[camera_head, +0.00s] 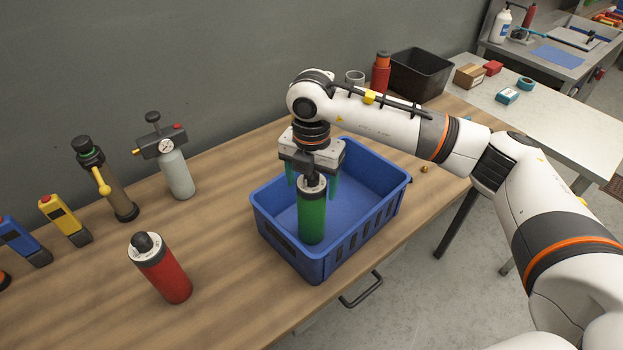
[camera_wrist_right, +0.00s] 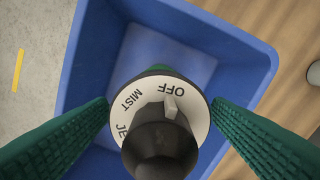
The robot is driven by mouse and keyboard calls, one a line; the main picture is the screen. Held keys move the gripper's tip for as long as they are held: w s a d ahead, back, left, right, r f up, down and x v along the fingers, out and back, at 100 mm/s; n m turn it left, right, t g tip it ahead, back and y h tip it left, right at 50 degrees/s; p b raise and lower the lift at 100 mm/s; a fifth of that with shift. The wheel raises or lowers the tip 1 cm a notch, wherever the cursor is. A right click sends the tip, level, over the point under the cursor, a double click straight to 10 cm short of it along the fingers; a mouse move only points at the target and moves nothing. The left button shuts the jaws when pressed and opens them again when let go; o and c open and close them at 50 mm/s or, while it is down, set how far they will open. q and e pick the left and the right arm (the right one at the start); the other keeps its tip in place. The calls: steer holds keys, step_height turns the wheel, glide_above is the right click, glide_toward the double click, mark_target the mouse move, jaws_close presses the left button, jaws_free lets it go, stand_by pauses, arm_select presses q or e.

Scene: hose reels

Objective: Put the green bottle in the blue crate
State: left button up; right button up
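The green bottle (camera_head: 312,218) stands roughly upright inside the blue crate (camera_head: 377,212), toward its near left part. It has a white dial and a dark nozzle on top. In the right wrist view the bottle's dial (camera_wrist_right: 131,91) reads OFF and MIST, over the crate (camera_wrist_right: 88,62). My right gripper (camera_head: 314,183) points down over the bottle. Its green fingers (camera_wrist_right: 160,104) are spread on either side of the bottle's top, with small gaps showing, so it looks open. The crate wall hides part of the bottle's base. My left gripper is not in view.
A red bottle (camera_head: 164,272) stands on the wooden table (camera_head: 225,225) left of the crate. A gauge canister (camera_head: 177,172), a brown torch-like tool (camera_head: 119,195) and yellow (camera_head: 66,222) and blue (camera_head: 24,243) devices stand along the wall. A black bin (camera_head: 421,75) is behind my arm.

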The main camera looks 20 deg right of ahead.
steer(key=shift+r, duration=0.15)
step_height(320, 180, up, 11)
steer(key=b, duration=0.2)
steer(key=shift+b, duration=0.4)
steer(key=shift+r, duration=0.5)
